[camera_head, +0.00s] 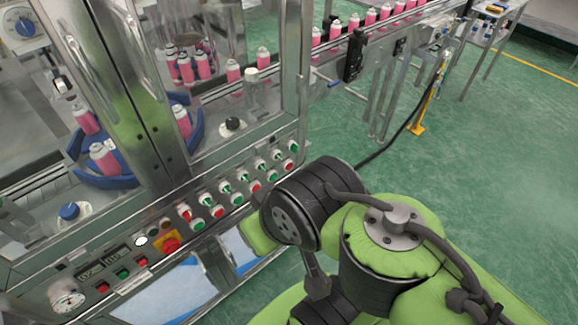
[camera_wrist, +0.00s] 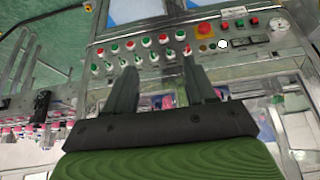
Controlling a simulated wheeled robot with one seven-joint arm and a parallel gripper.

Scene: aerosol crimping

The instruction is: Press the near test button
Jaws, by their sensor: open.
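The control panel (camera_head: 120,262) runs along the machine's front edge and carries rows of red, green and white-rimmed buttons and switches. I cannot read a label that tells which is the near test button. A lit white button (camera_head: 140,241) is beside a red emergency stop on a yellow base (camera_head: 171,246). In the wrist view the lit white button (camera_wrist: 222,44) and the emergency stop (camera_wrist: 205,28) are upper right. My gripper (camera_wrist: 159,66) is open and empty, its fingers apart, with the button rows beyond the tips. In the head view my arm hides the gripper.
Glass doors with steel frames (camera_head: 135,85) rise behind the panel. Pink cans (camera_head: 104,158) stand inside, and more ride a conveyor at the top. A dial gauge (camera_head: 67,298) is at the panel's left end. Open green floor (camera_head: 480,150) lies to the right.

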